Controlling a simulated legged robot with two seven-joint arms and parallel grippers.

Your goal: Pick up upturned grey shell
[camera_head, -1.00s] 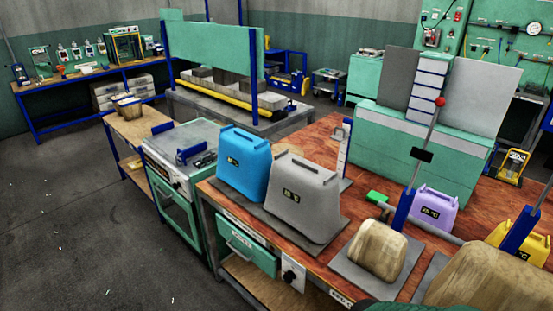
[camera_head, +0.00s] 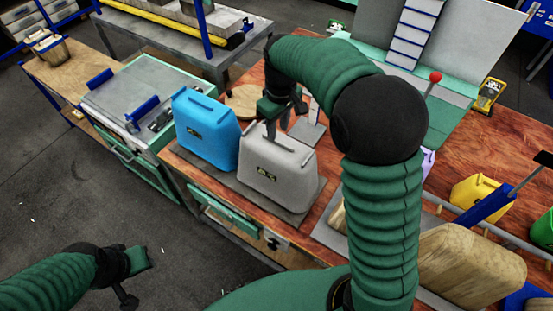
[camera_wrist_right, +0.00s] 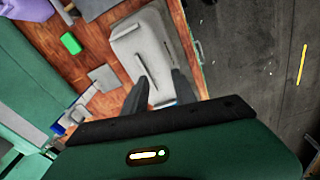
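The grey shell (camera_head: 268,176) stands upturned on a dark plate on the wooden bench, with a small dark label on its front and a ridge along its top. My right gripper (camera_head: 283,120) is just above its top, reaching over from behind. In the right wrist view the fingers (camera_wrist_right: 157,92) are apart, with the grey shell (camera_wrist_right: 141,42) below them and the ridge between them in the picture. Contact cannot be told. My left gripper (camera_head: 128,277) is low at the left, over the floor, away from the shell; its finger opening is unclear.
A blue shell (camera_head: 205,128) stands close to the left of the grey one. A wooden-looking form (camera_head: 470,265) and a yellow shell (camera_head: 482,196) are at the right. A round wooden disc (camera_head: 241,101) lies behind the blue shell. A green block (camera_wrist_right: 70,43) lies on the bench.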

